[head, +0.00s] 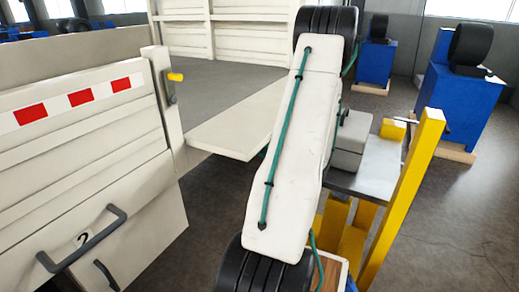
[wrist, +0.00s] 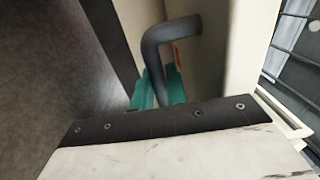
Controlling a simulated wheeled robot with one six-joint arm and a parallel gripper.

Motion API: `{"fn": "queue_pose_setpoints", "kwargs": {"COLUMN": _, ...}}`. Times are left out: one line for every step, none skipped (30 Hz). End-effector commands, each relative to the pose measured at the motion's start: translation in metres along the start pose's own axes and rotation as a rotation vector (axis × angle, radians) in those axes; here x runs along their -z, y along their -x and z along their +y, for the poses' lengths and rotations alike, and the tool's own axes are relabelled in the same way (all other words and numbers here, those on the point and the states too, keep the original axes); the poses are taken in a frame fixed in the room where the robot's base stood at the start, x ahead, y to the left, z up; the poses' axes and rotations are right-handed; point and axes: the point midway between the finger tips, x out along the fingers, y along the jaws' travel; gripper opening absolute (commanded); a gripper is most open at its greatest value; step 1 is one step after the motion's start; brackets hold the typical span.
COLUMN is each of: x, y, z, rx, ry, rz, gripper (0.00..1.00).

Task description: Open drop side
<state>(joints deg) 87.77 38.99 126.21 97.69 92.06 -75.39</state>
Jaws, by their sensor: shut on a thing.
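A white drop-side panel (head: 240,120) lies folded outward beside the grey truck bed (head: 225,85), right of a white post, and looks close to level. My arm hides its right part. A yellow-tipped latch lever (head: 175,77) sits on the post. In the wrist view, my gripper (wrist: 157,92) has teal fingers closed on a dark grey bent handle (wrist: 170,40), which is fixed to a cream panel (wrist: 225,60). The fingertips are partly hidden behind the white wrist body. The gripper is hidden behind my arm in the head view.
A side panel with red and white marks (head: 60,105) stands upright at left. Below it is a locker face with a black handle (head: 85,240). A yellow post (head: 410,195) stands close at right. Blue machines (head: 460,90) stand farther back, with open floor between.

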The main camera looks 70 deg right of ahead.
Motion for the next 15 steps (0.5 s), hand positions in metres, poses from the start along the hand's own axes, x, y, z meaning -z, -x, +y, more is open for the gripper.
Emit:
{"fn": "queue_pose_setpoints", "kwargs": {"x": 0.0003, "y": 0.0001, "z": -0.0005, "rx": 0.001, "ry": 0.0, "rz": 0.0, "gripper": 0.0}}
{"fn": "queue_pose_setpoints", "kwargs": {"x": 0.0003, "y": 0.0001, "z": -0.0005, "rx": 0.001, "ry": 0.0, "rz": 0.001, "gripper": 0.0}}
{"fn": "queue_pose_setpoints", "kwargs": {"x": 0.0004, "y": 0.0001, "z": -0.0006, "rx": 0.001, "ry": 0.0, "rz": 0.001, "gripper": 0.17}}
{"fn": "queue_pose_setpoints", "kwargs": {"x": 0.0004, "y": 0.0001, "z": -0.0006, "rx": 0.001, "ry": 0.0, "rz": 0.001, "gripper": 0.25}}
{"fn": "queue_pose_setpoints", "kwargs": {"x": 0.0004, "y": 0.0002, "z": -0.0007, "rx": 0.001, "ry": 0.0, "rz": 0.001, "gripper": 0.32}}
{"fn": "queue_pose_setpoints", "kwargs": {"x": 0.0004, "y": 0.0001, "z": -0.0007, "rx": 0.001, "ry": 0.0, "rz": 0.001, "gripper": 0.32}}
{"fn": "queue_pose_setpoints", "kwargs": {"x": 0.0004, "y": 0.0001, "z": -0.0006, "rx": 0.001, "ry": 0.0, "rz": 0.001, "gripper": 0.32}}
{"fn": "queue_pose_setpoints", "kwargs": {"x": 0.0003, "y": 0.0001, "z": -0.0006, "rx": 0.001, "ry": 0.0, "rz": 0.001, "gripper": 0.32}}
{"fn": "queue_pose_setpoints", "kwargs": {"x": 0.0003, "y": 0.0001, "z": -0.0006, "rx": 0.001, "ry": 0.0, "rz": 0.001, "gripper": 0.32}}
{"fn": "queue_pose_setpoints", "kwargs": {"x": 0.0002, "y": 0.0, "z": -0.0006, "rx": 0.001, "ry": 0.001, "rz": 0.001, "gripper": 0.32}}
{"fn": "queue_pose_setpoints", "kwargs": {"x": 0.0002, "y": 0.0, "z": -0.0006, "rx": 0.001, "ry": 0.001, "rz": 0.0, "gripper": 0.32}}
{"fn": "queue_pose_setpoints", "kwargs": {"x": 0.0002, "y": 0.0002, "z": -0.0006, "rx": 0.001, "ry": 0.001, "rz": 0.001, "gripper": 0.32}}
{"fn": "queue_pose_setpoints", "kwargs": {"x": 0.0002, "y": 0.0007, "z": -0.0006, "rx": 0.001, "ry": 0.001, "rz": 0.001, "gripper": 0.32}}
{"fn": "queue_pose_setpoints", "kwargs": {"x": 0.0003, "y": 0.0019, "z": -0.0006, "rx": 0.001, "ry": 0.001, "rz": 0.001, "gripper": 0.32}}
{"fn": "queue_pose_setpoints", "kwargs": {"x": 0.0005, "y": 0.0046, "z": -0.0006, "rx": 0.001, "ry": 0.001, "rz": 0.002, "gripper": 0.32}}
